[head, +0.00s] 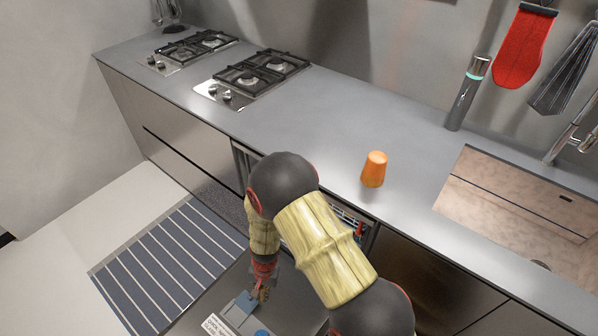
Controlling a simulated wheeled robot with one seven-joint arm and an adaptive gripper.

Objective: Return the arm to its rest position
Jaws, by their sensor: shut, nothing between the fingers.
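My arm reaches in from the bottom right of the head view, with its elbow raised in front of the counter edge. Its forearm hangs down from there. My gripper (262,293) is at the lower end, small in the picture, pointing down in front of the cabinets. It is shut and holds nothing. It appears low over my own base, well below the counter top. Part of the forearm is hidden behind the elbow and upper arm.
An orange cup (374,169) stands on the grey counter (330,120), beyond my elbow. A sink (520,205) is at right, two gas hobs (262,72) at the back left. A grey cylinder (466,95) stands by the wall. A striped runner (165,262) lies on the floor.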

